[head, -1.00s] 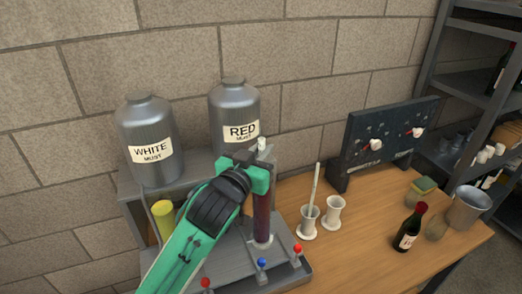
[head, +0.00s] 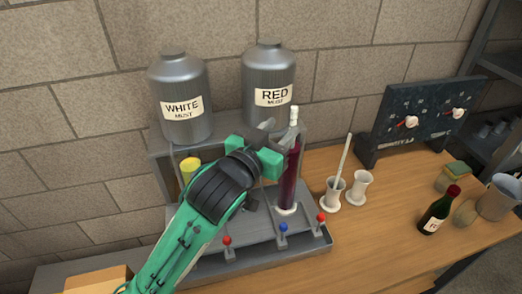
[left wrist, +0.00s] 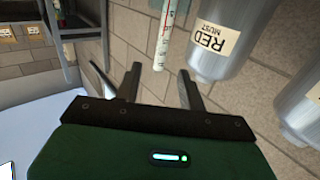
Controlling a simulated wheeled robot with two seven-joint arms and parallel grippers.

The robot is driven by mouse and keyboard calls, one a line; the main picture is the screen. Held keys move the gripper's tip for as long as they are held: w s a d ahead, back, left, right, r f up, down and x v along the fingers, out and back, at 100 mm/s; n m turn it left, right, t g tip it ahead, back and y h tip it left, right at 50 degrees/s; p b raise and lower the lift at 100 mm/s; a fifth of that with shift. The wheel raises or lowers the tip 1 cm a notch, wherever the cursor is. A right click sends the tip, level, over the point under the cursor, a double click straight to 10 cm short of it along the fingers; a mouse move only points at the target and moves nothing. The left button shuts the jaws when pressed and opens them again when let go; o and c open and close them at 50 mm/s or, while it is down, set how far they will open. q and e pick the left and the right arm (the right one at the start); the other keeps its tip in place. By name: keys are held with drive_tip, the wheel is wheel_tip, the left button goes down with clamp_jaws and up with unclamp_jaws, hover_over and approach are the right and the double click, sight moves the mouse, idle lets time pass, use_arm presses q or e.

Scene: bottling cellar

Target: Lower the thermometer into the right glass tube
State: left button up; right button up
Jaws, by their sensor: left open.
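The right glass tube (head: 288,180) stands upright on the grey stand and holds dark red liquid. The thermometer (head: 294,114) stands in it, its white upper end sticking out above the rim. Its marked stem (left wrist: 167,28) shows red marks in the left wrist view, just beyond the fingertips. My left gripper (head: 266,130) is open and empty, just left of the thermometer top; its open fingers (left wrist: 160,85) show in the left wrist view. The thermometer's lower part is hidden in the liquid. My right gripper is not in view.
The RED tank (head: 268,75) and WHITE tank (head: 180,100) stand behind. A yellow tube (head: 190,169) is partly hidden by my arm. Two white cups (head: 360,190), one holding a pale rod (head: 344,158), and a bottle (head: 438,212) stand right. Levers (head: 283,228) line the stand's front.

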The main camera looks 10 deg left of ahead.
use_arm(q)
drive_tip(key=p+v, duration=0.2)
drive_tip(key=v, duration=0.5)
drive_tip(key=shift+s+f, duration=0.1)
drive_tip(key=shift+s, duration=0.05)
idle(0.4)
